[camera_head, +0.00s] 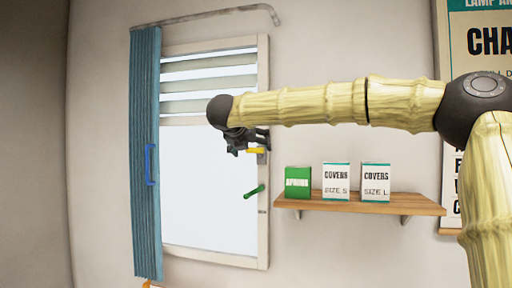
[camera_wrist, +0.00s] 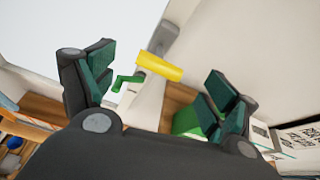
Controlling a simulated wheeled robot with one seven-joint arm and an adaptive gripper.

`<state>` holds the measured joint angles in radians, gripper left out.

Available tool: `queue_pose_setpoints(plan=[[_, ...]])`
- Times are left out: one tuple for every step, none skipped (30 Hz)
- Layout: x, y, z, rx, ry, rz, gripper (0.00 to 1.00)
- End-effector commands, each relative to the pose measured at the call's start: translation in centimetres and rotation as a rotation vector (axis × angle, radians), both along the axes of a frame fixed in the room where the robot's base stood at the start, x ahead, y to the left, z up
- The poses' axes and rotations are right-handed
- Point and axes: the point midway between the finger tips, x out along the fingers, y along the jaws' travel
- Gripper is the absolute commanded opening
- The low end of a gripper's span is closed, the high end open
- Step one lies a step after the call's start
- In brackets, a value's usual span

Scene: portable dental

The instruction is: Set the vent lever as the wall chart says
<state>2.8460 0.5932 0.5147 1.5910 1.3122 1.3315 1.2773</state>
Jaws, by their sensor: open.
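A yellow lever (camera_head: 256,150) sits on the right side of the window frame (camera_head: 263,220). A green lever (camera_head: 254,191) sits lower on the same frame and slants down to the left. I cannot tell from its look which one is the vent lever. My gripper (camera_head: 248,141) is at the yellow lever and partly covers it. In the wrist view my gripper (camera_wrist: 155,92) is open, and the yellow lever (camera_wrist: 158,67) shows in the gap between its fingers, not clamped. The green lever (camera_wrist: 128,81) shows near the left finger. The wall chart (camera_head: 480,45) is largely hidden by my arm and cut off.
A wooden shelf (camera_head: 410,204) right of the window holds a green box (camera_head: 298,182) and two white cover boxes (camera_head: 336,181). A blue curtain (camera_head: 146,220) with a blue handle (camera_head: 150,165) hangs at the window's left. White slats (camera_head: 205,85) cross the window top.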

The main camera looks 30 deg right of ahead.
Motion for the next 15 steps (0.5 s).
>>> queue_pose_setpoints(plan=[[0.5,-0.7,0.0,0.001,0.003,-0.001,0.87],[0.8,-1.0,-0.1,0.001,0.001,0.000,0.87],[1.1,-1.4,-0.3,0.001,0.001,0.000,0.87],[1.4,-1.7,-0.5,0.001,0.001,0.000,0.87],[1.6,-2.0,-0.7,0.001,0.001,0.000,0.87],[1.9,-2.3,-0.9,0.001,0.002,0.000,0.87],[2.2,-2.6,-1.1,0.001,0.001,0.000,0.87],[2.4,-2.8,-1.2,0.001,0.001,0.000,0.87],[2.6,-3.1,-1.3,0.000,0.000,0.000,0.87],[2.7,-3.3,-1.5,-0.001,0.001,0.000,0.87],[2.9,-3.5,-1.6,-0.001,0.001,-0.001,0.87],[3.0,-3.7,-1.8,0.000,0.000,-0.001,0.87],[3.1,-3.8,-1.9,0.000,0.000,-0.001,0.87],[3.2,-3.9,-1.9,0.000,0.000,0.000,0.87],[3.3,-4.0,-2.0,0.000,0.000,0.000,0.87]])
